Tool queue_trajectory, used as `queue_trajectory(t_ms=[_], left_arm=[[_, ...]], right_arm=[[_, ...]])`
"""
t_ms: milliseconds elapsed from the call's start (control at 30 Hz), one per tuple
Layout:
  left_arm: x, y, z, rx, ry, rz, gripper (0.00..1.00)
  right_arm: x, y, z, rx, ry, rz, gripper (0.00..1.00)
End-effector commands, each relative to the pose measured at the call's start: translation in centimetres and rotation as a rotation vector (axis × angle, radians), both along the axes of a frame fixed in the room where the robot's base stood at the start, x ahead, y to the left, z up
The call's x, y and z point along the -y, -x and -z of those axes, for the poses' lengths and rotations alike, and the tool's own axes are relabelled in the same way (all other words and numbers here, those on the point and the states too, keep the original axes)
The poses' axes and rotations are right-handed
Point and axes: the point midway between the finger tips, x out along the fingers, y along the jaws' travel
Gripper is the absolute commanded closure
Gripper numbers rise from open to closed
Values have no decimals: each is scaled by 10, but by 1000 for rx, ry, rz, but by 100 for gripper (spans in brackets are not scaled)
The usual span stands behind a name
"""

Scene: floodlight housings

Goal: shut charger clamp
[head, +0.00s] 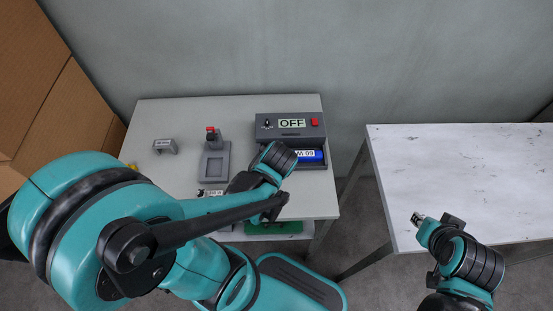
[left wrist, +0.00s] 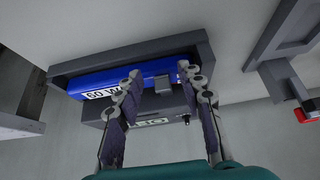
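The charger (head: 290,125) is a dark grey box with an OFF display and a red switch, at the right of the back table. A blue battery (head: 313,156) marked 60 W lies in its bay; it also shows in the left wrist view (left wrist: 150,75). A small grey block (left wrist: 163,84), perhaps the clamp, stands by the battery's edge. My left gripper (left wrist: 159,71) is over the charger, fingers apart on either side of the block; I cannot tell contact. My wrist hides its fingertips in the head view. My right gripper (head: 418,219) is by the right table, its fingers too small to judge.
A grey fixture with a red-topped part (head: 213,157) stands left of the charger. A small grey bracket (head: 165,146) is farther left. A green board (head: 275,227) lies on a lower shelf. The white right table (head: 470,175) is bare. Cardboard boxes (head: 45,115) stand at left.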

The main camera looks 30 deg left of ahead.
Motion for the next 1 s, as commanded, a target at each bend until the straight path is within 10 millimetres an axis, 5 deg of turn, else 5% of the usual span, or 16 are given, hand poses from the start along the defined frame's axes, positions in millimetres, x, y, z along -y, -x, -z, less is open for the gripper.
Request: queue_trajectory(t_ms=[367,1000], left_arm=[[2,2,-8,2,-1,2,62],[25,41,-79,2,-1,2,62]], right_arm=[[0,0,0,0,0,0,74],[0,0,0,0,0,0,74]])
